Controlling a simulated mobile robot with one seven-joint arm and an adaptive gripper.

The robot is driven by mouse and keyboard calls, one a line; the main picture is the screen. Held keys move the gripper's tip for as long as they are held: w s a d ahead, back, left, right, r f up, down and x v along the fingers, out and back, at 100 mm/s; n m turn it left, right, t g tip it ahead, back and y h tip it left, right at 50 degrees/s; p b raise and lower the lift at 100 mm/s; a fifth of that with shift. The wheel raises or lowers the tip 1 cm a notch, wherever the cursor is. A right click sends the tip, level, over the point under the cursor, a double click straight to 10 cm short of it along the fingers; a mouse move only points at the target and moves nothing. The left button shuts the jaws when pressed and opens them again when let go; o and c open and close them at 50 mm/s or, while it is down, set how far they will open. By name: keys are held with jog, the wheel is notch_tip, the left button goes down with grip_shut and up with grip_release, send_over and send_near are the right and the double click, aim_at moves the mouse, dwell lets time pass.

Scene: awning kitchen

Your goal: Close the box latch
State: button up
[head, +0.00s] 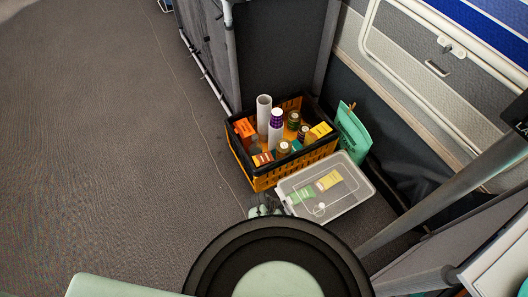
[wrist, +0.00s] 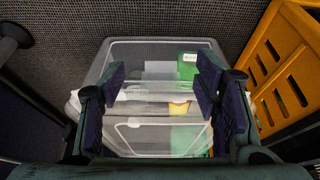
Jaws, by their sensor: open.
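A clear plastic box (head: 340,200) with a translucent lid sits on the floor in the head view, against the front of a yellow crate. Green and yellow packets show through it. In the wrist view the clear box (wrist: 165,55) fills the middle, with its near wall and rim between my fingers. My gripper (wrist: 155,85) is open, its two dark finger pads apart on either side of the box's near part. I cannot tell whether the pads touch it. The latch itself cannot be made out clearly. In the head view my gripper (head: 264,211) shows small at the box's left corner.
A yellow crate (head: 262,182) of bottles and cartons stands behind the box; it is at right in the wrist view (wrist: 285,65). A green bag (head: 352,132) leans to its right. A grey pole (head: 440,195) crosses at right. The carpet at left is clear.

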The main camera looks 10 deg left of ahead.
notch_tip(320, 180, up, 10)
jog(key=w+g+y+p, duration=0.1)
jog(key=g+y+p, duration=0.1)
jog(key=y+p, duration=0.25)
jog(key=w+a+r+n+t, duration=0.1)
jog(key=w+a+r+t, duration=0.1)
jog(key=w+a+r, duration=0.2)
jog(key=w+a+r+n+t, duration=0.2)
jog(key=w+a+r, duration=0.2)
jog(key=w+r, duration=0.3)
jog(key=shift+w+r+t, duration=0.15)
jog(key=shift+w+t, duration=0.15)
jog(key=shift+w, duration=1.25)
